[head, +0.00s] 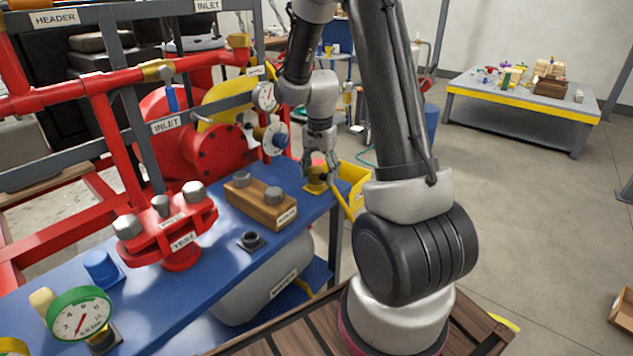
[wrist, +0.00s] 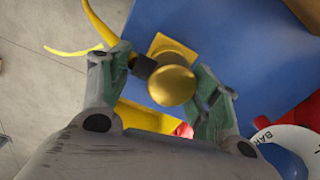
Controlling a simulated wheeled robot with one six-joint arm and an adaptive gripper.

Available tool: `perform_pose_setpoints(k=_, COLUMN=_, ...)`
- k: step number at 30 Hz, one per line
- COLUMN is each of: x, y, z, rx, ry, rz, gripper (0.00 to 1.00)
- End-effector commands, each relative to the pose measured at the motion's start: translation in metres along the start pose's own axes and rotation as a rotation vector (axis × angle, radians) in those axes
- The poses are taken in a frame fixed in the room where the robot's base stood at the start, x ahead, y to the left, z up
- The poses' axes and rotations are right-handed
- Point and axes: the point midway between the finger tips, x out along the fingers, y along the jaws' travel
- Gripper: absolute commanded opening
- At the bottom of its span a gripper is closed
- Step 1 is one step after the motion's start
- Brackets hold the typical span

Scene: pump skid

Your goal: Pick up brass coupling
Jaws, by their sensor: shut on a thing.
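The brass coupling (wrist: 172,86) shows as a round, gold-coloured end between my fingers in the wrist view. A dark block sits beside it, near the left finger. My gripper (wrist: 168,88) is shut on the coupling, one finger on each side. A yellow square plate (wrist: 166,46) lies behind the coupling on the blue bench. In the head view my gripper (head: 320,165) points down over the bench's far right end, just above the yellow plate (head: 315,187). The coupling is hard to make out there, and I cannot tell whether it is clear of the plate.
The blue bench (head: 190,297) carries a wooden block with grey bolts (head: 262,203), a red flanged valve (head: 172,236) and a green-rimmed gauge (head: 79,314). A yellow bin (head: 357,178) and a yellow curved handle are close beside my gripper. Red pipes and a dial stand left.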

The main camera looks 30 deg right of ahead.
Motion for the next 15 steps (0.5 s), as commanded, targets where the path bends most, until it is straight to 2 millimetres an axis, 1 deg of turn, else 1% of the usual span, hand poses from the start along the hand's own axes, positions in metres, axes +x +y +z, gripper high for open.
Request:
perform_pose_setpoints(k=5, x=-0.002, y=-0.001, z=-0.001, rx=0.0, ry=0.002, rz=-0.003, gripper=0.33)
perform_pose_setpoints(k=8, x=-0.011, y=-0.002, z=-0.001, rx=0.0, ry=0.004, rz=-0.006, gripper=0.33)
perform_pose_setpoints(k=11, x=-0.03, y=-0.002, z=-0.001, rx=0.0, ry=0.006, rz=-0.007, gripper=0.33)
perform_pose_setpoints(k=15, x=-0.062, y=-0.002, z=-0.001, rx=0.0, ry=0.006, rz=-0.007, gripper=0.33)
